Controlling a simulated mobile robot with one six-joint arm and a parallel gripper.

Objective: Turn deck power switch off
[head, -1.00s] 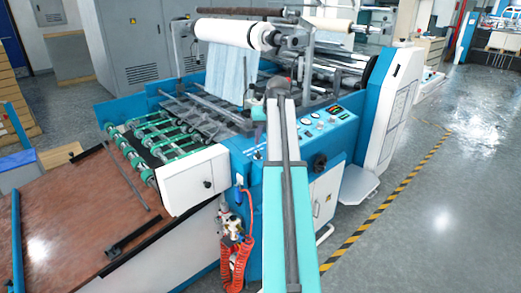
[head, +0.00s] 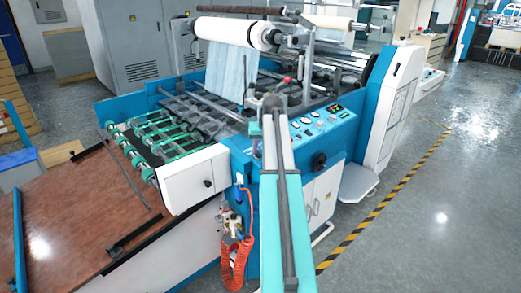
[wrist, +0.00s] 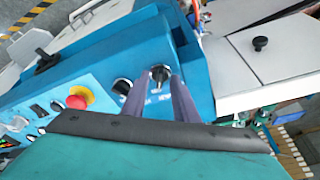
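In the wrist view, two black rotary knobs sit on the blue control panel (wrist: 85,70). The right knob (wrist: 160,73) shows between and just beyond the fingertips of my gripper (wrist: 159,84). The left knob (wrist: 122,86) is just outside the left finger. Small white labels lie below the knobs, partly hidden and unreadable, so I cannot tell which is the deck power switch. The fingers are apart, with nothing clearly held; contact with the right knob cannot be told. In the head view, my arm hides the gripper and these knobs.
A red emergency button (wrist: 77,102) on a yellow base stands left of the knobs. A white cover with a black knob (wrist: 260,43) is at the right. The laminator's roll (head: 232,33) rises behind the panel. The floor (head: 440,180) at right is clear.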

